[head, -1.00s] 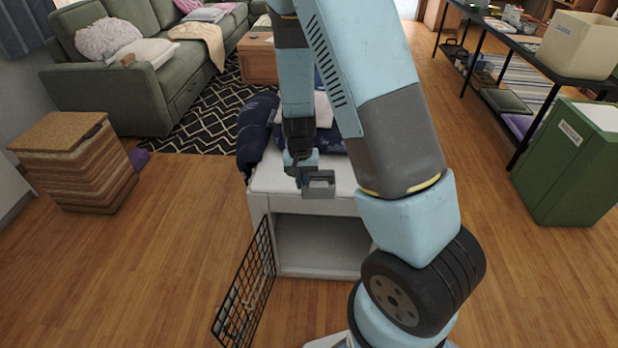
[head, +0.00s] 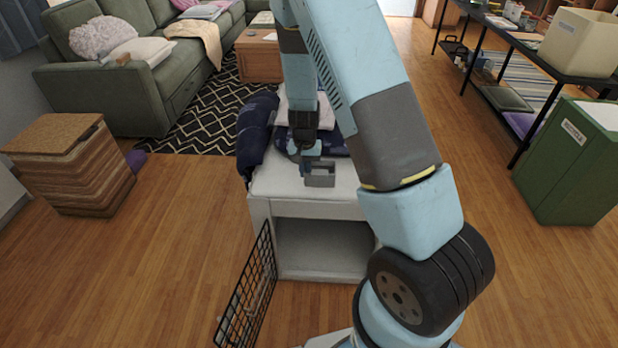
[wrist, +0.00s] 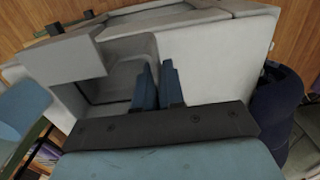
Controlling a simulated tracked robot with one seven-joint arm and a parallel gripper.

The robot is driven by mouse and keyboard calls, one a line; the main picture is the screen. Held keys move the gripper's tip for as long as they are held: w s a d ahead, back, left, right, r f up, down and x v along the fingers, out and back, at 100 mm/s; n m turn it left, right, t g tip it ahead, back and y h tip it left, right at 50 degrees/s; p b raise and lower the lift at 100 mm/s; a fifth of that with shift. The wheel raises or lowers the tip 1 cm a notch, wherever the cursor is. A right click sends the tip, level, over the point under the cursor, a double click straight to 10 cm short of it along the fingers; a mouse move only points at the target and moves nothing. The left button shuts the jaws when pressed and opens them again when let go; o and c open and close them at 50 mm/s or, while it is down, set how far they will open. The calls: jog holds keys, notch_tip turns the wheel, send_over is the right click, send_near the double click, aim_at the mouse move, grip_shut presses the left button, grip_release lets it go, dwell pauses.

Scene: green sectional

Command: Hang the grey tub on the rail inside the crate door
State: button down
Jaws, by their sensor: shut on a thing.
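The small grey tub (head: 320,180) is held above the white top of the crate (head: 262,210) in the head view. The exact grip point is hard to see. The black wire crate door (head: 249,290) stands open at the crate's front left. A thin pale bar, perhaps the rail (head: 262,286), shows on the door, partly behind the mesh.
Dark blue cloth (head: 254,130) lies on the crate's back left. A woven box (head: 70,165) stands at the left and a green bin (head: 570,165) at the right. Wood floor left of the door is clear. My arm hides the crate's right side.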

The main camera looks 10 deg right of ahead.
jog(key=w+f, duration=0.1)
jog(key=f, duration=0.1)
jog(key=w+d+f, duration=0.1)
jog(key=w, duration=0.1)
jog(key=shift+d+f, duration=0.1)
jog(key=shift+f, duration=0.3)
jog(key=shift+s+f, duration=0.1)
jog(key=shift+f, duration=1.25)
jog(key=shift+f, duration=0.1)
jog(key=c, duration=1.2)
grip_release()
jog(key=shift+c, duration=0.2)
